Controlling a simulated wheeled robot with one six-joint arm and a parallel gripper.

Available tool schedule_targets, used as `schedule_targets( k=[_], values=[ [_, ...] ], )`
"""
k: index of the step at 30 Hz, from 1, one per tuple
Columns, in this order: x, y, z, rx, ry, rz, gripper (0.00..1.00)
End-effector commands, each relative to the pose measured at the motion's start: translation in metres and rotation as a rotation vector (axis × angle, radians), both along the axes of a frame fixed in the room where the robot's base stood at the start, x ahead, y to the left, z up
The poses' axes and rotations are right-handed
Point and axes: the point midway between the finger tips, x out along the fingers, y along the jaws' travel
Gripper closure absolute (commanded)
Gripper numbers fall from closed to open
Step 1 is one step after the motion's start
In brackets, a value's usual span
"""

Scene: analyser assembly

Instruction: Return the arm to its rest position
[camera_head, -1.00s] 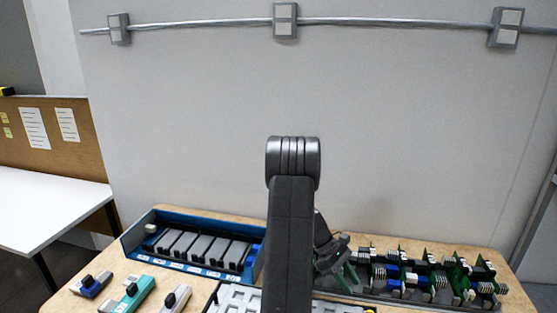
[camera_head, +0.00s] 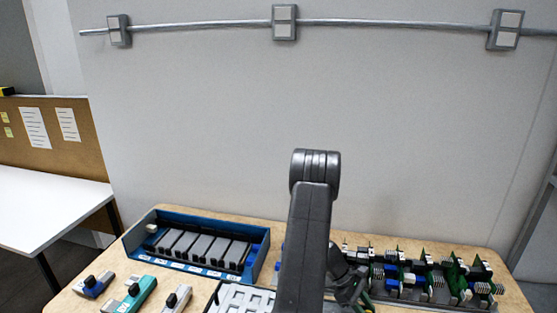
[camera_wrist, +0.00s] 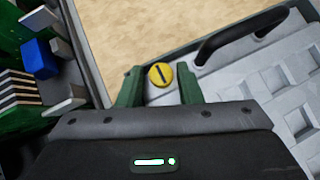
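My gripper (camera_wrist: 160,85) shows in the wrist view with its two green fingers apart. A round yellow knob with a dark slot (camera_wrist: 160,75) appears between the fingertips, at the corner of a grey tray; I see no finger closed on it. In the head view my dark arm rises in front of the table and leans slightly right.
The light grey tray with pockets (camera_head: 235,297) and a black handle (camera_wrist: 240,35) lies close to my gripper. A blue box of grey modules (camera_head: 265,262) stands left. Green circuit boards (camera_head: 455,280) stand right. Several small handled parts, including a teal one (camera_head: 135,296), lie front left.

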Motion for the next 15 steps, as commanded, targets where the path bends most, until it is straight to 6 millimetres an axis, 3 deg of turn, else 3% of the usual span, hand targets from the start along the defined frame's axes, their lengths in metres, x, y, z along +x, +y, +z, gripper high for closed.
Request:
schedule_targets(
  k=[15],
  values=[
    [-0.0045, 0.0017, -0.0005, 0.001, 0.001, 0.298, 0.68]
  ],
)
